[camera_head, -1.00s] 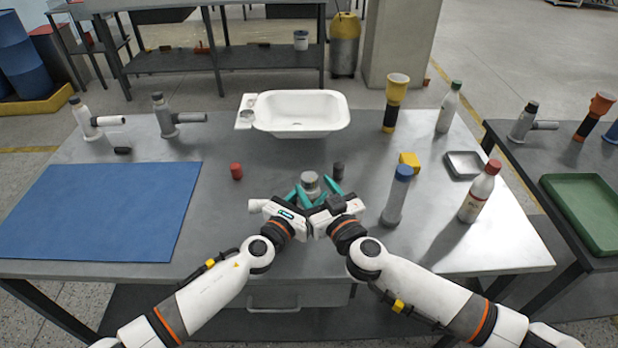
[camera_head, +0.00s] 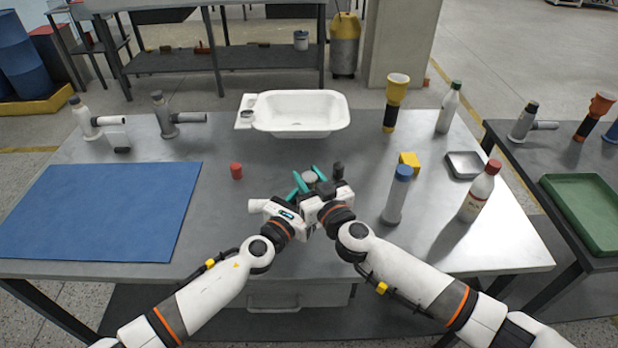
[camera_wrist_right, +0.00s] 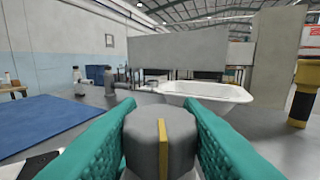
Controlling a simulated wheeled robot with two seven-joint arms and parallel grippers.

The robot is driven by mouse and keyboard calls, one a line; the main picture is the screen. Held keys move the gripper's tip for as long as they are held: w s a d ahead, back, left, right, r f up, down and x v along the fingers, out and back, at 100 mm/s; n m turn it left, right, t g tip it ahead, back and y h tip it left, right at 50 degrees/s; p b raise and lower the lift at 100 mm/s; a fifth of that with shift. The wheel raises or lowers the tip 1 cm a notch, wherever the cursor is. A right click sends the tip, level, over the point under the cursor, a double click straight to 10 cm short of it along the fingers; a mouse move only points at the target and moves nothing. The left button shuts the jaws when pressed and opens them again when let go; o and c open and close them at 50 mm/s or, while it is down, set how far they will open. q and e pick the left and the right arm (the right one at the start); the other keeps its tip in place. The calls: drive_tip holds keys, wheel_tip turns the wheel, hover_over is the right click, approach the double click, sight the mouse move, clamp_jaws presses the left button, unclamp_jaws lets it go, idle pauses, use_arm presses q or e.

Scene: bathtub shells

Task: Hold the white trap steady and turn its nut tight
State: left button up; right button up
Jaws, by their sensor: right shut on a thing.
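The trap stands upright at the front middle of the table, mostly hidden behind my grippers. Its grey nut (camera_head: 310,177) shows on top; in the right wrist view the nut (camera_wrist_right: 145,140) is large, faceted and has a yellow stripe. My right gripper (camera_head: 322,175) is shut on the nut, one teal finger on each side in the right wrist view. My left gripper (camera_head: 300,183) is low beside the trap from the left, its teal fingers partly visible. Whether they close on the trap body is hidden.
A blue mat (camera_head: 100,212) lies left. A red cap (camera_head: 236,171) and a dark cap (camera_head: 338,169) stand behind the grippers. A blue-topped grey cylinder (camera_head: 396,198), yellow block (camera_head: 409,159) and red-capped bottle (camera_head: 478,193) stand right. A white basin (camera_head: 300,128) sits behind.

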drive_tip(key=shift+n+g+y, duration=0.3)
drive_tip(key=shift+n+y, duration=0.1)
drive_tip(key=shift+r+n+g+y, duration=0.1)
drive_tip(key=shift+n+g+y, duration=0.7)
drive_tip(key=shift+y, duration=0.6)
drive_tip(key=shift+a+r+n+g+y, duration=0.5)
drive_tip(key=shift+n+y, duration=0.2)
drive_tip(key=shift+y, duration=0.1)
use_arm(q)
drive_tip(key=shift+f, duration=0.15)
use_arm(e)
drive_tip(key=shift+n+g+y, duration=0.3)
use_arm(q)
drive_tip(key=shift+s+d, duration=0.1)
use_arm(e)
drive_tip(key=shift+d+f+n+g+y, duration=0.3)
drive_tip(key=shift+d+f+n+g, duration=0.1)
drive_tip(key=shift+g, duration=0.2)
drive_tip(key=shift+d+f+n+g+y, duration=0.1)
drive_tip(key=shift+n+g+y, duration=0.6)
drive_tip(key=shift+n+g, duration=0.4)
drive_tip(key=shift+d+f+n+g+y, duration=0.1)
drive_tip(key=shift+n+g+y, duration=0.65)
drive_tip(key=shift+g, duration=0.65)
drive_tip(key=shift+n+g, duration=0.25)
drive_tip(key=shift+g, duration=0.15)
drive_tip(key=shift+f, duration=0.1)
